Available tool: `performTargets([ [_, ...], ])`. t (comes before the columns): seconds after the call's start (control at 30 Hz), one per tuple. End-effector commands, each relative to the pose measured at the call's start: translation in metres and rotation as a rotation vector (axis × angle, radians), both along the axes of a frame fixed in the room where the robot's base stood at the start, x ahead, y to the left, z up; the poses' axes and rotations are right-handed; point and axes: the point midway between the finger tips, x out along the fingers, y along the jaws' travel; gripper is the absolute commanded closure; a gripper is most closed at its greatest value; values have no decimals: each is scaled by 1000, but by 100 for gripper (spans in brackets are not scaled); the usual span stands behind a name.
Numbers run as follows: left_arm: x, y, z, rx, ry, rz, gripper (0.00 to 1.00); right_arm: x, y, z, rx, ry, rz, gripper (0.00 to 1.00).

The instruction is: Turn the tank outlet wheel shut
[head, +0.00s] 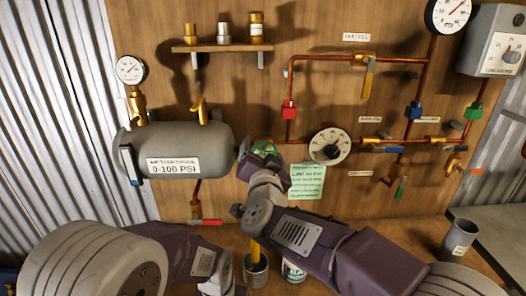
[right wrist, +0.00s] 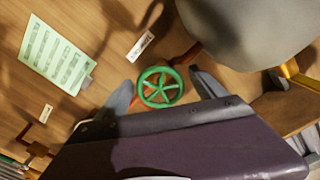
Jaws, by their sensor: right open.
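The green outlet wheel (head: 264,148) sits just right of the grey tank (head: 215,150), on the copper line by the wall. It also shows in the right wrist view (right wrist: 160,87), round with several spokes. My right gripper (head: 258,158) reaches up to it from below and hides part of it in the head view. In the right wrist view its two fingers (right wrist: 163,82) are apart, one on each side of the wheel, with gaps to the rim. I cannot tell whether the wheel lies fully between the fingertips in depth.
A green-printed notice (head: 307,182) hangs right of the wheel, below a round dial (head: 330,146). A red-handled valve (head: 205,221) is below the tank. Cups (head: 255,272) stand on the bench near my right arm. A grey cup (head: 459,238) stands at right.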

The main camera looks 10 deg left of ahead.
Motion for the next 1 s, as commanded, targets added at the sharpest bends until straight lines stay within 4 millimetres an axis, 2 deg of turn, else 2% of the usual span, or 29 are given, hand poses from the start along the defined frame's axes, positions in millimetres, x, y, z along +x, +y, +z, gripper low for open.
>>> performTargets([
  [0.17, 0, 0, 0, 0, 0, 0, 64, 0, 0, 0, 0, 0, 0, 20],
  [0.4, 0, 0, 0, 0, 0, 0, 64, 0, 0, 0, 0, 0, 0, 82],
  [0.67, 0, 0, -3, 0, 0, 0, 64, 0, 0, -1, 36, 9, -1, 81],
  [1.0, 0, 0, -15, 0, 0, 0, 64, 0, 0, -2, 249, 71, -1, 81],
])
